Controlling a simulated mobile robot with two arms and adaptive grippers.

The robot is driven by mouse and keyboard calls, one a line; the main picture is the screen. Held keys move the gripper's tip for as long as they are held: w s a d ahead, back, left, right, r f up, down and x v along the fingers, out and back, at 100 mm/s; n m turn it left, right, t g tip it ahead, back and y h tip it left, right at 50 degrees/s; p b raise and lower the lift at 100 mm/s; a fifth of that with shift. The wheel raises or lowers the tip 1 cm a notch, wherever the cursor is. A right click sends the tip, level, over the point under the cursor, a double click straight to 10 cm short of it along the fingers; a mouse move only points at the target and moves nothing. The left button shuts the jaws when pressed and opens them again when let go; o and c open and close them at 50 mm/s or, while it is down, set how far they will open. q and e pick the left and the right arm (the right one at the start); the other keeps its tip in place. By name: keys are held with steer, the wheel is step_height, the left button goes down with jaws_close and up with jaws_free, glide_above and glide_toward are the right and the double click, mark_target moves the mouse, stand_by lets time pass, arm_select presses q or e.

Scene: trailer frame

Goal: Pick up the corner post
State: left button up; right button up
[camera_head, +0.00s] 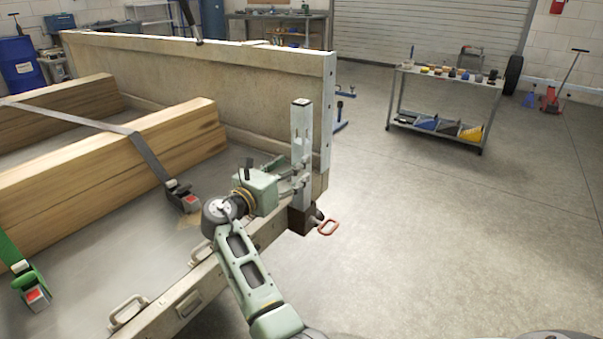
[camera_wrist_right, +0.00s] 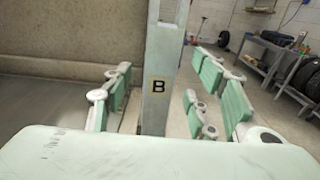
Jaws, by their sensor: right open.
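The corner post (camera_head: 301,124) is a pale grey upright bar at the trailer's near right corner. In the right wrist view the post (camera_wrist_right: 165,50) stands upright and bears a letter B label. My right gripper (camera_head: 293,174) is open at the post, with its green fingers on either side of it in the wrist view (camera_wrist_right: 160,92). Whether a finger touches the post I cannot tell. My left gripper is not in view.
The trailer's end board (camera_head: 220,85) stands close behind the post. Timber beams (camera_head: 110,180) lie on the bed under a grey strap (camera_head: 147,155). A tool cart (camera_head: 450,83) stands at the back right. The floor right of the trailer is clear.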

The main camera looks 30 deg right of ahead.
arm_select(q)
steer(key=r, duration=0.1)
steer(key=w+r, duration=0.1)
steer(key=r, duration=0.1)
steer(key=shift+b, duration=0.4)
arm_select(e)
steer(key=x, duration=0.5)
steer(key=shift+d+f, duration=0.1)
steer(key=shift+d, duration=0.2)
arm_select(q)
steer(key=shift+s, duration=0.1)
arm_select(e)
jaws_close()
